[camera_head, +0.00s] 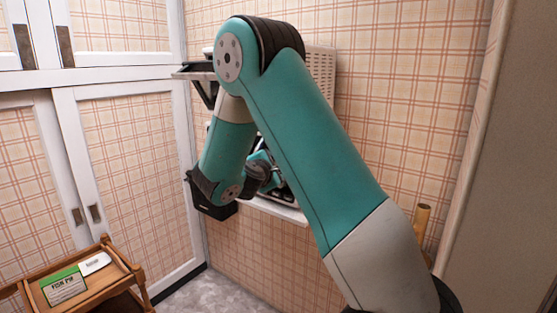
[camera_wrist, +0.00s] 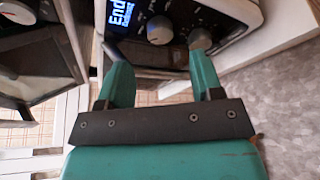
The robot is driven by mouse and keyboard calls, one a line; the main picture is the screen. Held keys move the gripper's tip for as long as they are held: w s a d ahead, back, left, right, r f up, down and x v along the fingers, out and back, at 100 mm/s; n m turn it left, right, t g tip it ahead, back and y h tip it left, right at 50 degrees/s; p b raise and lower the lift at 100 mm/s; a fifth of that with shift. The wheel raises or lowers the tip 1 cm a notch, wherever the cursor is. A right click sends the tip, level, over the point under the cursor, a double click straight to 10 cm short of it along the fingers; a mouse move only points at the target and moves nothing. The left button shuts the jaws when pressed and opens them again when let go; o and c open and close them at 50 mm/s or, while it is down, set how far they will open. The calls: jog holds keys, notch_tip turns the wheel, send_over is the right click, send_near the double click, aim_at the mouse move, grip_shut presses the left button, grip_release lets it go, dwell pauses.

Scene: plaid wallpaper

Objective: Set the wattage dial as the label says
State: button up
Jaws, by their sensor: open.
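In the wrist view an appliance's control panel (camera_wrist: 178,14) shows a blue display (camera_wrist: 122,17) reading "End", with smaller text below too small to read. A grey dial (camera_wrist: 159,30) is beside the display, and a second knob (camera_wrist: 200,38) is further right. I cannot tell which is the wattage dial. My gripper (camera_wrist: 160,68) is open in front of the panel; its right finger is close to the second knob, contact unclear. In the head view my arm hides most of the appliance. A green and white label (camera_head: 65,286) reading "FISH PIE" lies on the wooden cart (camera_head: 113,283); its small print is unreadable.
A second dark-fronted appliance (camera_wrist: 40,50) with its own dial (camera_wrist: 8,17) is at the wrist view's left. A white shelf (camera_head: 275,209) is on the plaid wall. White-framed cupboards (camera_head: 125,150) stand left. A white object (camera_head: 95,263) lies beside the label.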

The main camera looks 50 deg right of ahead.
jog(key=p+x, duration=0.1)
jog(key=x, duration=0.5)
jog(key=shift+d, duration=0.1)
jog(key=c, duration=0.9)
jog(key=shift+f, duration=0.15)
jog(key=m+h+b, duration=0.2)
jog(key=m+b, duration=0.4)
jog(key=b, duration=0.5)
jog(key=m+h+b, duration=0.2)
jog(key=m+b, duration=0.4)
jog(key=b, duration=0.6)
jog(key=f+m+h+b, duration=0.1)
jog(key=m+b, duration=0.5)
jog(key=b, duration=0.6)
jog(key=shift+w+t+h, duration=0.2)
jog(key=shift+t+h, duration=0.1)
jog(key=shift+h, duration=0.3)
jog(key=shift+r, duration=0.15)
